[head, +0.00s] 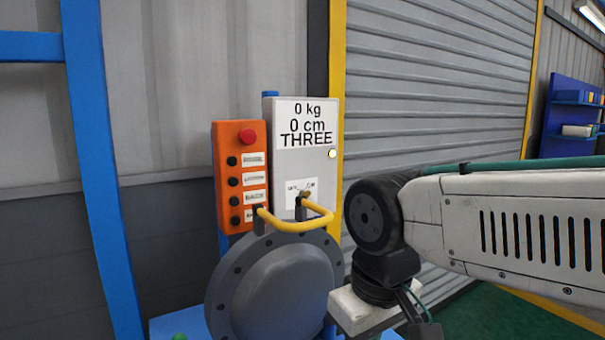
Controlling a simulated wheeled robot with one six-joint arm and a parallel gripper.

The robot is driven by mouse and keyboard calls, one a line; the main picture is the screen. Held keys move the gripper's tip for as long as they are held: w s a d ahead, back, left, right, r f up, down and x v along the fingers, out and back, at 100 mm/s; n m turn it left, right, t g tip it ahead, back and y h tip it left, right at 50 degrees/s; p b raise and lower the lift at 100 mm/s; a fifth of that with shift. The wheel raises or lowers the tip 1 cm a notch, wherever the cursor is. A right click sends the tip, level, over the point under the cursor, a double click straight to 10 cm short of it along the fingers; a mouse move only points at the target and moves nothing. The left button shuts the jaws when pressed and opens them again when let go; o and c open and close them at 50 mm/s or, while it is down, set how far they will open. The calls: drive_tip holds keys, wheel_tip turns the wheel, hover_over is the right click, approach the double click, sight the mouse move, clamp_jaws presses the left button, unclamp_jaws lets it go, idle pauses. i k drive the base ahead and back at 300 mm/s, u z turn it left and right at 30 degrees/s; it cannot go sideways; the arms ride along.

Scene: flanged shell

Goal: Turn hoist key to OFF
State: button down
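The hoist key (306,193) is a small brownish knob on the lower part of the light grey hoist panel (321,165), beside a white label (294,187). The label's words are too small to read, so I cannot tell which position the key points to. The yellow handle of the flanged shell passes just below the key and partly covers that area. My gripper (357,311) shows only as a pale body at the lower middle, right of the shell and below the panel. Nothing of mine appears to touch the key.
The grey flanged shell (283,290) with its yellow handle (291,224) stands in front of the panel. An orange button box (240,190) with a red button (248,136) is left of it. A blue post (96,170) stands further left; a grey shutter (430,95) is behind.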

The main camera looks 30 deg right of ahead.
sight(308, 194)
drive_tip(key=k, duration=1)
drive_tip(key=z, duration=1.35)
drive_tip(key=i, duration=1.05)
drive_tip(key=u, duration=1.35)
